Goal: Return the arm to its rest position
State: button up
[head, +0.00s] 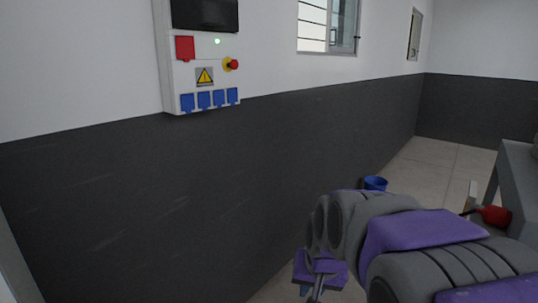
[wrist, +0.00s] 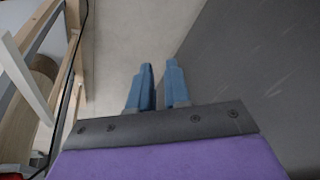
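My arm, grey and purple, reaches in from the lower right of the head view. My gripper (head: 312,289) is at its end, low in the picture near the dark wall, and partly cut by the lower edge. In the wrist view my gripper (wrist: 159,84) shows two blue fingers with a narrow gap between them. Nothing is held between them. Pale floor shows beyond the fingertips.
The dark lower wall (head: 200,190) runs along the left of my arm. A blue bucket (head: 375,183) stands on the floor. A grey table (head: 517,165) is at right. Wooden framing (wrist: 38,32) is left in the wrist view.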

jog(key=s+d+f+g, duration=0.1)
jog(key=s+f, duration=0.1)
jog(key=s, duration=0.7)
jog(key=s+d+f+n+g, duration=0.1)
jog(key=s+d+f+g, duration=0.1)
jog(key=s, duration=0.8)
jog(key=s+d+f+g+h, duration=0.1)
jog(key=s+f, duration=0.3)
jog(key=s, duration=0.5)
jog(key=shift+s+d+n+g, duration=0.15)
jog(key=shift+d+n+g, duration=0.15)
jog(key=shift+d+g, duration=0.4)
jog(key=shift+o, duration=0.3)
jog(key=shift+a, duration=0.1)
